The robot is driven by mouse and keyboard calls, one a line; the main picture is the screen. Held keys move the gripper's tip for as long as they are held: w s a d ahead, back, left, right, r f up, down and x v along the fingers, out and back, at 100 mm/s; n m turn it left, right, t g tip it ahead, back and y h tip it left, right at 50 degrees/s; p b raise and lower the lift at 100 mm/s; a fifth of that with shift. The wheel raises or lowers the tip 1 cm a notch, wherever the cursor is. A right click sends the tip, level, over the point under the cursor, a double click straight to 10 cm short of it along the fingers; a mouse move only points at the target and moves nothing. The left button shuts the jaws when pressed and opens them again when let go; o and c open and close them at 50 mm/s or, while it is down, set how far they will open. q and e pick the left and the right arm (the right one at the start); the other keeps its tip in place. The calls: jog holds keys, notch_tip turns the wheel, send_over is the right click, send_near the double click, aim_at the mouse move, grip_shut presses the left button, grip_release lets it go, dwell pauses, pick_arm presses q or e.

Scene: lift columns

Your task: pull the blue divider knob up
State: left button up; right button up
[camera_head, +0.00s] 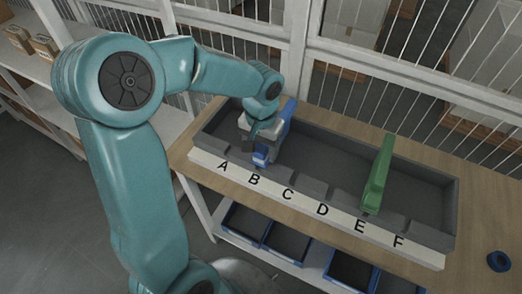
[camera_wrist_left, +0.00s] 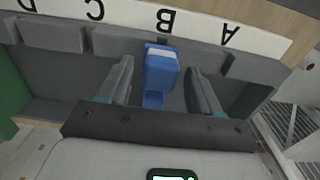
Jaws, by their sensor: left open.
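The blue divider (camera_head: 287,112) stands across the grey bin at the slot by letter B. Its blue knob (camera_wrist_left: 160,75), with a pale top band, shows at the front end of the divider. My left gripper (camera_head: 258,143) is over this front end, partly hiding the divider in the head view. In the left wrist view the two fingers of my left gripper (camera_wrist_left: 161,66) are open, one on each side of the knob, with visible gaps on both sides. My right gripper is not in view.
A green divider (camera_head: 378,175) stands in the same grey bin (camera_head: 420,185) by letter E. The lettered white strip (camera_head: 320,208) runs along the front. A blue ring (camera_head: 499,261) lies on the wooden table at the right. A white mesh fence stands behind.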

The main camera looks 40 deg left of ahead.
aim_at(260, 149)
pick_arm(q)
jog(key=shift+r, duration=0.1)
notch_tip(260, 149, up, 9)
jog(key=p, duration=0.7)
jog(key=shift+s, duration=0.1)
dwell(0.4)
